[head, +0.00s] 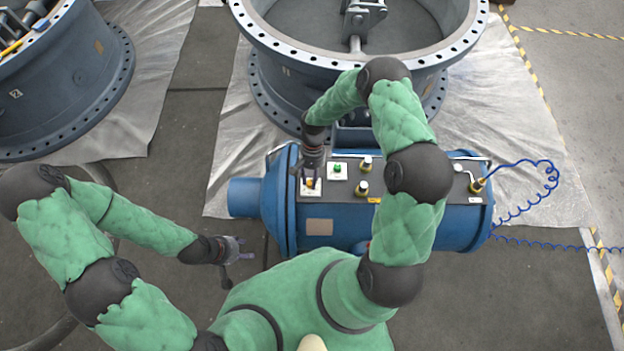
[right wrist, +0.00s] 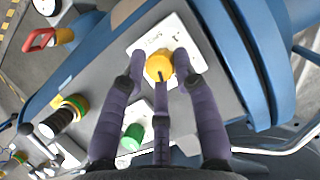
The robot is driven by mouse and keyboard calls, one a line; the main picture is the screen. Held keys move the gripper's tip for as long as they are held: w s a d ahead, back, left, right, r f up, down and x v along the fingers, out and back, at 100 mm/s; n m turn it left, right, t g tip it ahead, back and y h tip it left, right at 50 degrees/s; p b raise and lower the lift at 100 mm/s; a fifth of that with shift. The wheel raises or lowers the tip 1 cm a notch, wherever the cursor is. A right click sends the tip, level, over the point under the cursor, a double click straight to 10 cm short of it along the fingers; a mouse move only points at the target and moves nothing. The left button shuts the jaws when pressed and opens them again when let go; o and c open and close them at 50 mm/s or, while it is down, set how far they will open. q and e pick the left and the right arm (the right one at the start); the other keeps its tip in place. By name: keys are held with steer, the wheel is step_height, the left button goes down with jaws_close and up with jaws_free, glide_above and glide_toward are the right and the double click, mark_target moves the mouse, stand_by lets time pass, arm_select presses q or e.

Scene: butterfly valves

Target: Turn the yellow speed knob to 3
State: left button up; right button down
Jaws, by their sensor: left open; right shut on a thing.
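The yellow speed knob (right wrist: 159,66) sits on a white plate (right wrist: 172,37) on the blue machine's panel. It also shows small in the head view (head: 310,183), partly hidden by my right gripper. My right gripper (right wrist: 160,72) is shut on the yellow knob, with its purple fingers around it. A dark pointer mark shows on the knob. The scale figures on the plate are too small to read. My left gripper (head: 238,250) is open and empty, to the left of and below the machine, apart from it.
A green knob (right wrist: 132,137) is close to my right gripper's fingers. Brass-and-black fittings (head: 363,187), a red-handled valve (right wrist: 44,38) and a coiled blue hose (head: 530,190) are along the machine (head: 440,225). Large flanged valves (head: 350,60) stand behind and at the left.

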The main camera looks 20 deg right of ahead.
steer(key=n, duration=0.1)
steer(key=n+h, duration=0.1)
steer(key=n, duration=0.1)
steer(key=shift+s+a+f+g+b, duration=0.1)
steer(key=shift+s+a+g+b, duration=0.05)
steer(key=shift+a+g+b, duration=0.2)
steer(key=shift+n, duration=0.4)
steer(key=shift+s, duration=0.2)
steer(key=c, duration=1)
jaws_free()
steer(key=shift+a, duration=0.1)
steer(key=shift+w, duration=0.2)
steer(key=shift+w+d+r, duration=0.15)
steer(key=shift+d+r, duration=0.05)
steer(key=shift+r, duration=0.1)
steer(key=v, duration=1.1)
steer(key=shift+a+r, duration=0.2)
steer(key=shift+f, duration=0.1)
